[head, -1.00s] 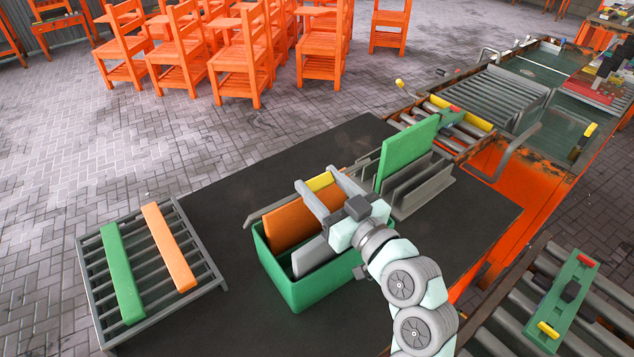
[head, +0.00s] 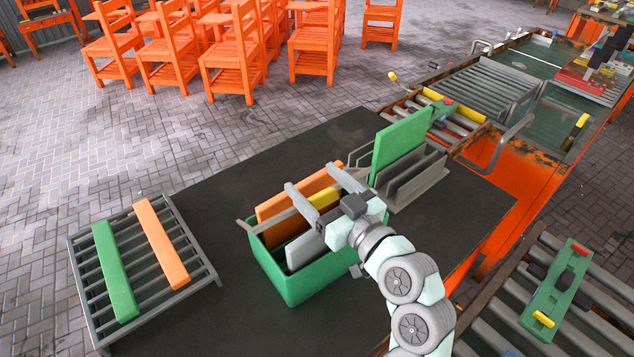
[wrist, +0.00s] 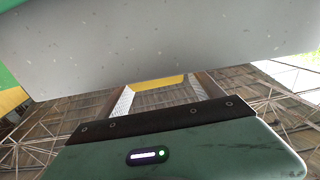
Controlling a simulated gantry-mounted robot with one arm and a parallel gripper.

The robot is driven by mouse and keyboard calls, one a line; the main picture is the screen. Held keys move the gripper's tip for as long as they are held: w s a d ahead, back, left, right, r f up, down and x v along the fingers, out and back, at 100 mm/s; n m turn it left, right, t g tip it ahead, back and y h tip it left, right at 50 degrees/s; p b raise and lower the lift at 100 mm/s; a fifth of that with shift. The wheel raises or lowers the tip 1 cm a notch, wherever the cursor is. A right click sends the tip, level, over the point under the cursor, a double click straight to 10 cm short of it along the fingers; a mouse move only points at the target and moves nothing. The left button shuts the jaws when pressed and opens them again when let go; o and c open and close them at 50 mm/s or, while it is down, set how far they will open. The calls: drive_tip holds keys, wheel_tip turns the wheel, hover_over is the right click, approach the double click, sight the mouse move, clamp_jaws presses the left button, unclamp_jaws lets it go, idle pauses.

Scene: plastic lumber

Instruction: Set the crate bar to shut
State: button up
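The green crate (head: 303,283) stands on the dark table, holding an orange board (head: 283,211) and a grey board (head: 299,252) upright. The crate bar is a grey bar (head: 276,218) with a yellow grip (head: 323,198). It runs across the crate's top, above the boards, its grey left end near the crate's left rim. My gripper (head: 311,178) is over the crate with its two fingers spread apart. The yellow grip shows in the gap between them, also in the wrist view (wrist: 158,83). Whether the fingers touch it I cannot tell.
A slatted grey rack (head: 84,290) at left carries a green and an orange plank. Behind the crate, a grey slotted holder (head: 412,180) holds a green board (head: 402,137) upright. Conveyor rollers (head: 495,92) lie at right.

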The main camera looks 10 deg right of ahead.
drive_tip(key=p+v, duration=0.1)
drive_tip(key=v, duration=1)
drive_tip(key=shift+w+d+p, duration=0.1)
drive_tip(key=shift+p, duration=0.2)
